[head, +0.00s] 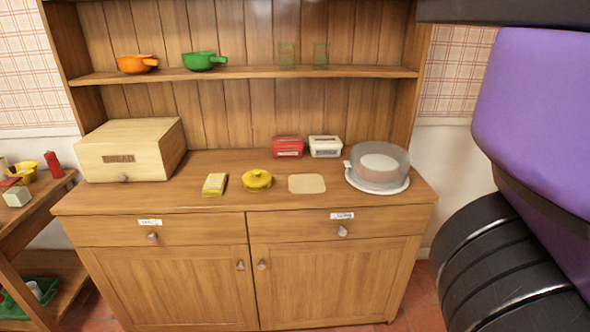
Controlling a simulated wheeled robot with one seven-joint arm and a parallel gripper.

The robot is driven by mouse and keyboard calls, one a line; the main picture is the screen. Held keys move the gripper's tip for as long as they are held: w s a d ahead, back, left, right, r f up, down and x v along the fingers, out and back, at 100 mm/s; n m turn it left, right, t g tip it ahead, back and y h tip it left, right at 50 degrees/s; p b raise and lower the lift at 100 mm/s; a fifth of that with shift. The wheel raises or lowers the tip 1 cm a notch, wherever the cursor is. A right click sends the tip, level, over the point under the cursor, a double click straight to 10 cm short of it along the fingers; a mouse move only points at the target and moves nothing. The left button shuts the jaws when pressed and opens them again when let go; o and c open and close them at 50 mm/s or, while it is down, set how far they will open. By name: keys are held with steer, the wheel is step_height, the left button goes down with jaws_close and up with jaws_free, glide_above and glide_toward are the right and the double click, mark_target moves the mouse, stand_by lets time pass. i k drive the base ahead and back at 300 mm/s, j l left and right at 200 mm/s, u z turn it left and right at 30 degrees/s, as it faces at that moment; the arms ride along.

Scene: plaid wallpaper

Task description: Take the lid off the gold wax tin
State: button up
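A round gold-yellow tin (257,184) sits on the dresser's counter, near the middle front. Its lid (257,178) is on it and has a small knob on top. A flat beige mat (307,184) lies just right of the tin, apart from it. No gripper fingers show in the head view. Large purple and black parts, which look like my own arm, fill the right side, well apart from the tin.
The wooden dresser counter (225,166) also holds a bread box (131,150), a yellow block (214,185), a red box (289,147), a white box (325,146) and a clear-domed cake stand (378,167). A shelf (245,74) runs above. The counter behind the tin is clear.

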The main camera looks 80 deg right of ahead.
mark_target(256, 177)
steer(key=z, duration=1.45)
